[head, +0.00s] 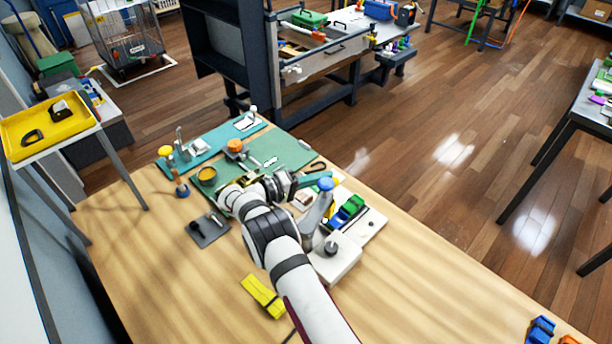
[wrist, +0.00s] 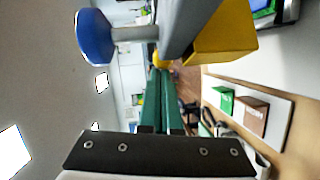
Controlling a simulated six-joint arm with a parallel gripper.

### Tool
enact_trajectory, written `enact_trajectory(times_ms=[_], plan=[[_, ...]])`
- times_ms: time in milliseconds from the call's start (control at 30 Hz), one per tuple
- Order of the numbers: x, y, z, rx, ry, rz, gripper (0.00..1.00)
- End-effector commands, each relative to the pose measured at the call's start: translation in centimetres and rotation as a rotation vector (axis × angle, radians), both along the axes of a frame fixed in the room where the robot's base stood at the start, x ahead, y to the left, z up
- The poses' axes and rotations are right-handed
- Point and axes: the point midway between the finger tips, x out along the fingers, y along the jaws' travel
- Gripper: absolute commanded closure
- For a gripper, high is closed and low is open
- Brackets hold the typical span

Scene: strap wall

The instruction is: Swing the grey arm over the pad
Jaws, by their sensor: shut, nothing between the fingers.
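The grey arm (head: 314,214) rises at a slant from a pale block (head: 336,258) and carries a blue knob (head: 326,184) at its far end. In the wrist view the grey arm (wrist: 190,22) and the blue knob (wrist: 95,38) on its stem fill the top. My gripper (head: 326,177) has green fingers, shut and empty, with the tips close to the knob end of the arm. The fingers (wrist: 160,75) show together in the wrist view; I cannot tell whether they touch the arm. I cannot single out the pad with certainty.
A green mat (head: 290,152) with small fixtures lies behind my gripper. The table's right front is mostly clear.

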Motion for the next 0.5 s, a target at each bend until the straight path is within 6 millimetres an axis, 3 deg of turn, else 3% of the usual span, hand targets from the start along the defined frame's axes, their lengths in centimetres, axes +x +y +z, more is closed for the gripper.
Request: enact_trajectory(times_ms=[200,500], plan=[[-0.7,-2.1,0.0,0.001,-0.001,-0.143,1.00],[-1.4,-3.7,0.0,0.000,-0.001,-0.252,1.00]])
